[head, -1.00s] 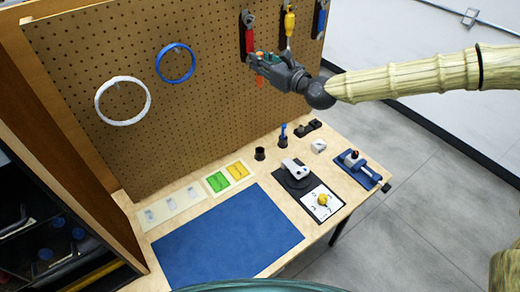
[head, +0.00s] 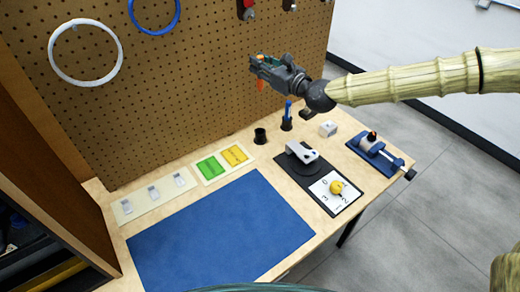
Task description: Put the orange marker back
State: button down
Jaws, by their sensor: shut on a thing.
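My gripper (head: 264,66) is shut on the orange marker (head: 261,84), which hangs roughly upright below the jaws. Its upper part is hidden by the fingers. The gripper is in the air in front of the pegboard, above the back of the bench. Below it, a small black cup (head: 260,136) looks empty. To its right, a second black cup (head: 286,125) has a blue marker (head: 288,109) standing in it. The orange marker is clear of both cups.
A blue mat (head: 220,230) covers the front of the bench. Green (head: 210,167) and yellow (head: 234,155) cards lie behind it. A grey-white device (head: 302,153), a white block (head: 328,128) and a blue vise (head: 375,148) stand to the right. Rings hang on the pegboard (head: 200,90).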

jog(key=shift+f+b, duration=4.8)
jog(key=shift+f, duration=5.9)
jog(key=shift+f, duration=0.2)
jog(key=c, duration=1.3)
grip_release()
jog(key=shift+c, duration=0.2)
jog(key=shift+r, duration=0.25)
jog(key=b+v, duration=0.1)
jog(key=v, duration=1.1)
